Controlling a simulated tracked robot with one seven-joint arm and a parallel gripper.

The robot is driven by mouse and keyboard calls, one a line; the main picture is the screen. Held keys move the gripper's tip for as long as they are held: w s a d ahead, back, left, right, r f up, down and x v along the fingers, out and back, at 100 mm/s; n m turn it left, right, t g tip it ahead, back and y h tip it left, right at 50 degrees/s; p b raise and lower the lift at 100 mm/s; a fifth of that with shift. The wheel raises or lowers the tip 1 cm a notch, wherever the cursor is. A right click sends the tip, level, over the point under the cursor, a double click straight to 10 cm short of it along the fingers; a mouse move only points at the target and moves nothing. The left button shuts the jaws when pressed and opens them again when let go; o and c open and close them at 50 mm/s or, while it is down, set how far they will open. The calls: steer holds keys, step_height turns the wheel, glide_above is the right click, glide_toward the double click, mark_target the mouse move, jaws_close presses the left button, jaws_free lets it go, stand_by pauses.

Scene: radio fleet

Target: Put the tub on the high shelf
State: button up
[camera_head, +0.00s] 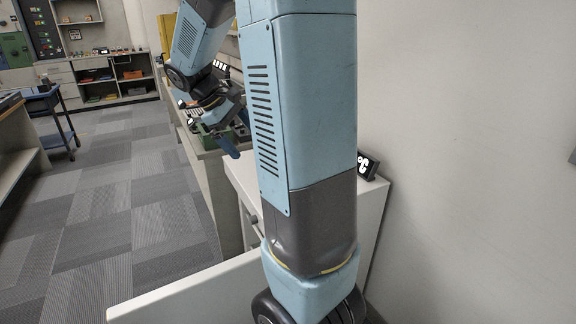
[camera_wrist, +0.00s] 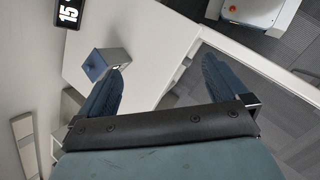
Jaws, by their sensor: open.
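My gripper (camera_head: 234,136) is at the upper middle of the head view, over a counter beyond my arm. In the wrist view my gripper (camera_wrist: 160,85) has its two dark blue fingers wide apart, with nothing between them. A small grey box with a blue face (camera_wrist: 94,66) sits on a white surface, beyond the left finger and apart from it. I cannot tell whether this box is the tub. No tub shows clearly in the head view, where my arm hides much of the counter. I cannot tell which shelf is the high shelf.
A white cabinet (camera_head: 236,170) stands by the wall, with a black °C display (camera_head: 367,166) on it. A black display reading 15 (camera_wrist: 69,13) shows in the wrist view. Stocked shelves (camera_head: 130,70) stand at the back. A blue cart (camera_head: 50,108) stands left. The carpet aisle (camera_head: 120,190) is clear.

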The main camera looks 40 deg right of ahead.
steer(key=w+d+f+n+g+h, duration=0.2)
steer(key=w+d+f+h, duration=0.1)
steer(key=w+d+f, duration=0.2)
steer(key=w+d+f+n+g+h, duration=0.2)
steer(key=w+d+f+g+h, duration=0.1)
steer(key=w+d+f, duration=0.2)
steer(key=w+d+f+n+g+h, duration=0.2)
steer(key=w+d+f+h, duration=0.1)
steer(key=w+d+f, duration=0.2)
steer(key=shift+w+d+f+g, duration=0.15)
steer(key=shift+w+f, duration=0.1)
steer(key=shift+f, duration=0.35)
steer(key=shift+w+f+g, duration=0.15)
steer(key=shift+w+f, duration=0.1)
steer(key=shift+f, duration=0.35)
steer(key=x, duration=1.3)
steer(key=shift+s+d+r, duration=0.1)
steer(key=shift+d, duration=0.25)
steer(key=shift+c, duration=0.4)
steer(key=shift+r, duration=0.1)
steer(key=c, duration=0.8)
